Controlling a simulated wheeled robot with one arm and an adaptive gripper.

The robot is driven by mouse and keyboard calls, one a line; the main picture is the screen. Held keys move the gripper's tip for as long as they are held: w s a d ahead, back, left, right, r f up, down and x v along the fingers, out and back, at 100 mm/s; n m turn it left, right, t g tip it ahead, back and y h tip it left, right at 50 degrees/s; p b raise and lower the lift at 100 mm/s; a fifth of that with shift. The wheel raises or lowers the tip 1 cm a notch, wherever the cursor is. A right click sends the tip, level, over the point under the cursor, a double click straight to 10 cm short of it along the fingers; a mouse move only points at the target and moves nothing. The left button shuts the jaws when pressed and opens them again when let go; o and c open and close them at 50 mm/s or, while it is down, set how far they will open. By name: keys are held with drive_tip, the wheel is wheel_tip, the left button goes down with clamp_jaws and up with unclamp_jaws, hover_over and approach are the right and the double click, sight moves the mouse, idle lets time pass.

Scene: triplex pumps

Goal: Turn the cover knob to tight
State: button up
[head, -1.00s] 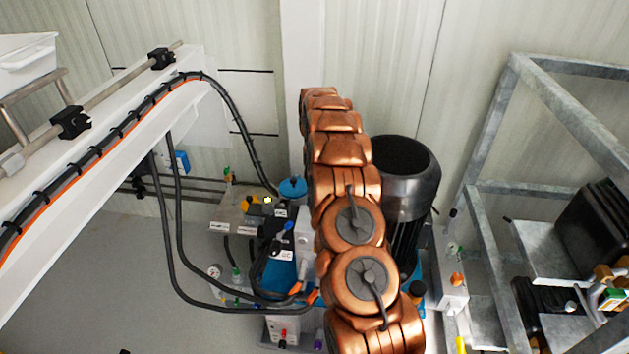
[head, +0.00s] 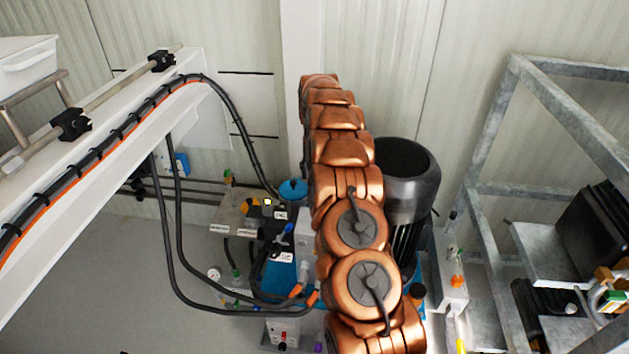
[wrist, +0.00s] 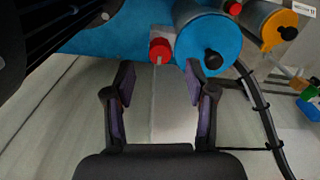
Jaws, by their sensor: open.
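In the wrist view my gripper (wrist: 160,82) is open and empty, its two dark fingers apart. A red knob (wrist: 160,50) with a pale tip shows ahead of the gap between the fingertips. A blue round cover (wrist: 208,42) with a black knob (wrist: 212,59) on it is ahead of the right finger. I cannot tell which of the two knobs is the cover knob, or its turn position. In the head view my copper arm hides my gripper. A blue cap (head: 293,188) shows on the equipment left of my arm.
A large black motor (head: 407,180) stands right of my arm. A metal frame (head: 500,130) is farther right. Black hoses (head: 168,245) hang at the left beside a white beam (head: 110,150).

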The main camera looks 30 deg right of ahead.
wheel_tip(320, 180, up, 8)
drive_tip(key=shift+f, duration=0.25)
idle(0.7)
drive_tip(key=s+a+r+n, duration=0.1)
drive_tip(key=s+a+r, duration=0.2)
drive_tip(key=s+a, duration=0.35)
drive_tip(key=s+a+r+n+g, duration=0.1)
drive_tip(key=s+a+r, duration=0.35)
drive_tip(key=a, duration=0.25)
drive_tip(key=s+a+r+n, duration=0.2)
drive_tip(key=s+a+r, duration=0.1)
drive_tip(key=s+a, duration=0.35)
drive_tip(key=s+a+f+n+g, duration=0.15)
drive_tip(key=s+a, duration=0.25)
drive_tip(key=s, duration=1.1)
drive_tip(key=s+a+f+n, duration=0.15)
drive_tip(key=s+a, duration=0.25)
drive_tip(key=s, duration=1.2)
wheel_tip(320, 180, up, 15)
drive_tip(key=m+p, duration=0.1)
drive_tip(key=p, duration=1.3)
drive_tip(key=shift+w+a+f+t, duration=0.15)
drive_tip(key=shift+w+a+t, duration=0.05)
drive_tip(key=shift+w+t, duration=0.15)
